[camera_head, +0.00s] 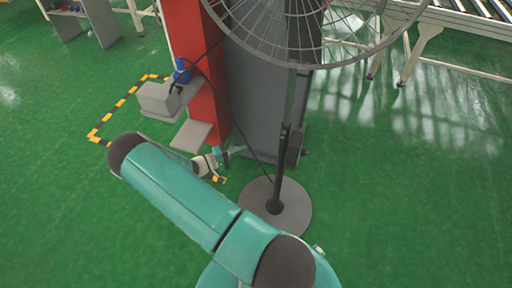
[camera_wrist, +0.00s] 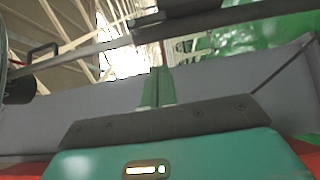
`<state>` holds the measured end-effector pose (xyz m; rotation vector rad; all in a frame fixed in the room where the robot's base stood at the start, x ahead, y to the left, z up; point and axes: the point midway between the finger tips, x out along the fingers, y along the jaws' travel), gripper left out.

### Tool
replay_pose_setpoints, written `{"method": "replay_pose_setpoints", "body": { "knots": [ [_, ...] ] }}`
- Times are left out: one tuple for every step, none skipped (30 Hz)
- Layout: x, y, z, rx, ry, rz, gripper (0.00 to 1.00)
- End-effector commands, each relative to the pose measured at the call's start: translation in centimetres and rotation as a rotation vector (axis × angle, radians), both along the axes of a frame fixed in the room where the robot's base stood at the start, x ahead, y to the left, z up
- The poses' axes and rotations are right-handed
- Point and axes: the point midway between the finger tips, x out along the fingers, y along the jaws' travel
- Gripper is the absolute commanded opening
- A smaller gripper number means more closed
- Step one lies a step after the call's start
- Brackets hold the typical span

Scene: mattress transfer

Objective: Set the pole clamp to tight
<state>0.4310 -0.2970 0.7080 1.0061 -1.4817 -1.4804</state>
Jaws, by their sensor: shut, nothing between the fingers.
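A pedestal fan stands on a round grey base (camera_head: 296,213), its pole (camera_head: 279,170) upright. The pole clamp (camera_head: 285,129) appears as a dark collar where the thinner upper pole meets the thicker lower tube; its lever or setting is too small to make out. In the wrist view the pole (camera_wrist: 85,50) crosses the top, with a dark thicker part (camera_wrist: 185,18) near the top edge. My gripper (camera_head: 228,155) is left of the pole and lower than the clamp. In the wrist view my gripper (camera_wrist: 156,88) has its fingers together and empty, apart from the pole.
A red and grey column (camera_head: 260,100) stands close behind the pole, with a grey box (camera_head: 160,98) and a blue item on its left side. The fan's wire cage (camera_head: 300,35) overhangs above. A cable hangs beside the pole. Green floor is open at right.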

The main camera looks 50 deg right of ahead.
Motion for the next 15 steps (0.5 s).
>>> {"method": "replay_pose_setpoints", "body": {
  "knots": [
    [-0.3,-0.6,0.0,0.0,0.001,-0.003,0.0],
    [-0.5,-1.1,0.0,0.0,0.001,-0.004,0.0],
    [-0.8,-1.7,0.0,0.0,0.001,-0.005,0.0],
    [-1.0,-2.2,0.0,0.0,0.001,-0.005,0.0],
    [-1.2,-2.7,0.0,-0.001,0.001,-0.005,0.0],
    [-1.5,-3.5,0.0,0.0,0.0,-0.006,0.0],
    [-1.7,-4.0,0.0,0.0,0.0,-0.005,0.0],
    [-1.9,-4.6,0.0,0.0,0.0,-0.005,0.0],
    [-2.2,-5.4,0.0,-0.001,0.0,-0.006,0.0],
    [-2.5,-5.9,0.0,-0.001,0.001,-0.005,0.0],
    [-2.7,-6.4,0.0,0.0,0.001,-0.006,0.0],
    [-3.0,-7.2,0.0,0.0,0.0,-0.006,0.0],
    [-3.2,-7.7,0.0,0.0,0.0,-0.005,0.0],
    [-3.4,-8.3,0.0,0.0,0.0,-0.006,0.0],
    [-3.7,-9.0,0.0,0.0,0.001,-0.006,0.0]
  ]
}}
